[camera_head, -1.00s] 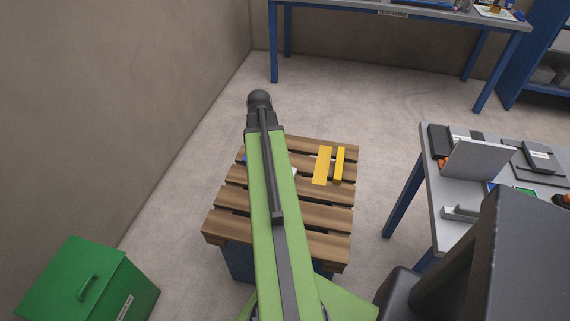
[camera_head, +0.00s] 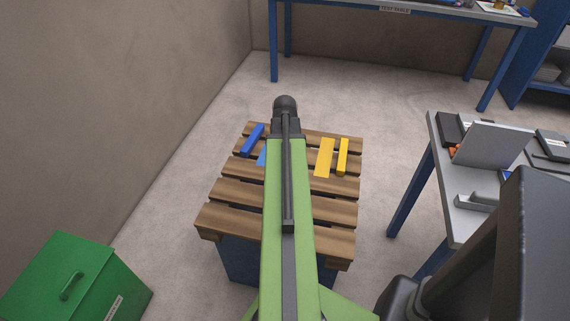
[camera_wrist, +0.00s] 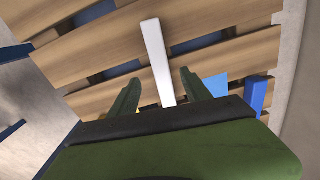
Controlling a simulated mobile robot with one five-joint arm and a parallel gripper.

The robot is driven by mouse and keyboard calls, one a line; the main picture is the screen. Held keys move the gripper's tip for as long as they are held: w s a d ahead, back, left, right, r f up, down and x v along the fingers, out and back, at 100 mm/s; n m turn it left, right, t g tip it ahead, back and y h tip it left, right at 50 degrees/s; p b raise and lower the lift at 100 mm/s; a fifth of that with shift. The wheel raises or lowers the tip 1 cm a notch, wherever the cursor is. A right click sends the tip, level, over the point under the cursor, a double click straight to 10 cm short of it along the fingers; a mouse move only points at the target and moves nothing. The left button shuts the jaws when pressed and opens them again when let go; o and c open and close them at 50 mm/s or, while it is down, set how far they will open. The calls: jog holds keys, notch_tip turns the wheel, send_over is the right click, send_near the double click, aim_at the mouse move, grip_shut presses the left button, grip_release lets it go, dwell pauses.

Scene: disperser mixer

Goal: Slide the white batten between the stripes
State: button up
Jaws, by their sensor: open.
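In the wrist view the white batten (camera_wrist: 155,50) lies on the pallet's slats. My gripper (camera_wrist: 159,77) is open, one finger on each side of the batten's line; I cannot tell whether either touches it. A flat light-blue stripe (camera_wrist: 215,86) lies to the right, with a blue batten (camera_wrist: 255,95) beyond it. In the head view my arm hides the white batten and my gripper. There the blue stripe (camera_head: 262,157) and blue batten (camera_head: 252,140) show left of my arm, and the yellow stripe (camera_head: 324,157) and yellow batten (camera_head: 342,157) right of it.
The wooden pallet (camera_head: 335,214) has gaps between its slats and stands on a blue base. A grey bench (camera_head: 455,205) with equipment stands to the right. A green box (camera_head: 60,280) is at the lower left. A blue-legged table (camera_head: 440,12) stands at the back.

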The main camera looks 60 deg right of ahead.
notch_tip(320, 180, down, 9)
jog(key=b, duration=0.7)
jog(key=shift+r, duration=0.15)
jog(key=shift+r, duration=0.1)
jog(key=shift+c, duration=0.3)
grip_shut()
jog(key=shift+d, duration=0.1)
jog(key=shift+w+d, duration=0.8)
jog(key=shift+d, duration=2)
jog(key=shift+w+d, duration=0.75)
jog(key=shift+d, duration=2.1)
jog(key=shift+w+d, duration=0.8)
jog(key=shift+d, duration=2)
jog(key=shift+o, duration=0.3)
grip_release()
